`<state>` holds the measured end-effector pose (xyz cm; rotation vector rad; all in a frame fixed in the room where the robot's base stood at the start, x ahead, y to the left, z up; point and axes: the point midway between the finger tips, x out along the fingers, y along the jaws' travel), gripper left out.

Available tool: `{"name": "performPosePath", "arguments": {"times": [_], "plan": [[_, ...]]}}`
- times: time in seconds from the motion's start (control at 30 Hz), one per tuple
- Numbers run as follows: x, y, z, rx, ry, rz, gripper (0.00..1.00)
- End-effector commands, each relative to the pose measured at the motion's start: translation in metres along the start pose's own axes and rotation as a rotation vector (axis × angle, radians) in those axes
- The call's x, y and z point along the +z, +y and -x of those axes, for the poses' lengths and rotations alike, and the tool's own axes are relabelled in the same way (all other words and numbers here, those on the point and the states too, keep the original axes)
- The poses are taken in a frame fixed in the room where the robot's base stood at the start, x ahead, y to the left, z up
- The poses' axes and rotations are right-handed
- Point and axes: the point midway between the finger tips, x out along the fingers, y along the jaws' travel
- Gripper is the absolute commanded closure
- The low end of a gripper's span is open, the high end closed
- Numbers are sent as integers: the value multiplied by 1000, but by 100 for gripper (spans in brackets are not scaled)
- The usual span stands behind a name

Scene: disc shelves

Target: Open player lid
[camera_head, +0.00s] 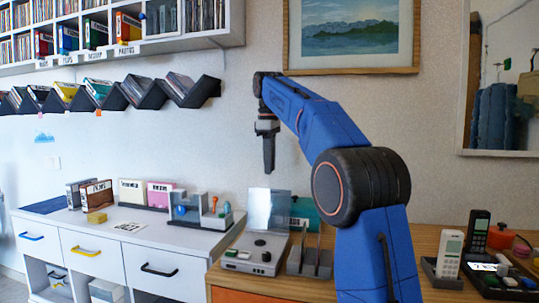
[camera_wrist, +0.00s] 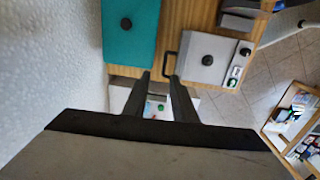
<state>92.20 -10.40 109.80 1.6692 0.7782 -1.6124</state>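The player (camera_head: 252,254) is a light grey box on the wooden top, with a dark round hub and small buttons. A translucent lid panel (camera_head: 268,210) stands upright at its back edge. In the wrist view the player (camera_wrist: 209,62) is beyond the fingers, to the right, with its hub uncovered. My gripper (camera_head: 268,160) points down above the lid and is apart from it. In the wrist view my gripper (camera_wrist: 160,77) has its two fingers apart and nothing held. A dark handle-like strip shows just beyond the fingertips; I cannot tell whether it belongs to the lid.
A teal box (camera_wrist: 130,35) with a black knob is left of the player in the wrist view. A grey slotted rack (camera_head: 310,257) stands right of the player. Handsets (camera_head: 449,254) are farther right. A white cabinet (camera_head: 110,240) stands left, with zigzag shelves (camera_head: 150,92) above.

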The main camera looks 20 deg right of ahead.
Motion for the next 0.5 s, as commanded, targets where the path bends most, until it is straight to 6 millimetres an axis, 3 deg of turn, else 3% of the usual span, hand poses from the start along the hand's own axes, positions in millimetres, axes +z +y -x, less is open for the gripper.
{"name": "performPosePath", "arguments": {"times": [0.2,0.5], "plan": [[0,1,26,1,1,0,75],[0,1,36,0,0,0,75]]}}
